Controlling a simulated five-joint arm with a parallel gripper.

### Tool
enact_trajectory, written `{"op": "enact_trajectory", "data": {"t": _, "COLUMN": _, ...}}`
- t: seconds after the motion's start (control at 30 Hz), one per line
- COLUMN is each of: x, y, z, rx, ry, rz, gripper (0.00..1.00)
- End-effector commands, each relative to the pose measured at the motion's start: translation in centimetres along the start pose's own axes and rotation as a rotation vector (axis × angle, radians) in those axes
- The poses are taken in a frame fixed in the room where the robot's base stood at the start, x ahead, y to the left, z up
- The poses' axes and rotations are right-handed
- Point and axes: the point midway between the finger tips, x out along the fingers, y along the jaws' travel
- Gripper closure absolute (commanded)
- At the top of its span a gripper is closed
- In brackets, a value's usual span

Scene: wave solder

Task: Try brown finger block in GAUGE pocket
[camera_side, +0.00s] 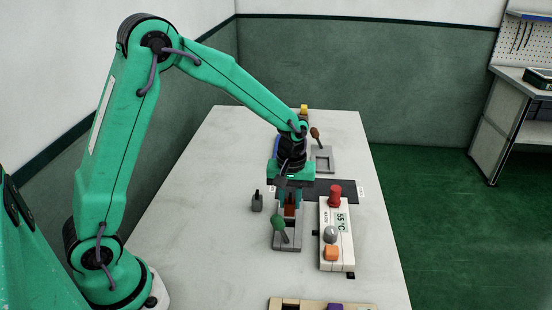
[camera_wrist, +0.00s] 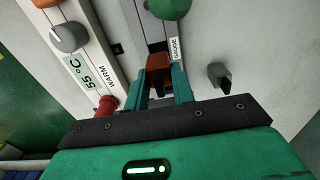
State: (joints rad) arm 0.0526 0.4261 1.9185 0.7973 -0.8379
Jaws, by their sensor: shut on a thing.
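My gripper (camera_side: 290,197) points down over the table, shut on the brown finger block (camera_wrist: 158,63), which sits between its two green fingers (camera_wrist: 161,86) in the wrist view. In the side view the brown block (camera_side: 290,210) is at the far end of the grey gauge fixture (camera_side: 289,246). The fixture has a green knob (camera_side: 278,222), also in the wrist view (camera_wrist: 172,6), and a GAUGE label (camera_wrist: 175,48). The block is over or in the fixture's end; I cannot tell how deep, as the fingers hide its lower part.
A white heater unit (camera_side: 327,258) with a 55 °C display, grey dial, red knob (camera_side: 335,192) and orange part stands to the right. A small dark grey block (camera_side: 257,202) stands left. A grey tray (camera_side: 322,166) lies behind. A beige rack (camera_side: 357,307) is at the front.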

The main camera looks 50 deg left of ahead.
Motion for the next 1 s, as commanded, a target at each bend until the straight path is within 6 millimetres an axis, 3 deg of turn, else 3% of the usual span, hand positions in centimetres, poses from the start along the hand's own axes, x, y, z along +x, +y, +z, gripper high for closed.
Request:
{"op": "enact_trajectory", "data": {"t": 0.6, "x": -2.5, "y": 0.0, "z": 0.0, "rx": 0.0, "ry": 0.001, "rz": 0.001, "gripper": 1.0}}
{"op": "enact_trajectory", "data": {"t": 1.0, "x": -2.7, "y": 0.0, "z": 0.0, "rx": 0.0, "ry": 0.0, "rz": 0.001, "gripper": 1.0}}
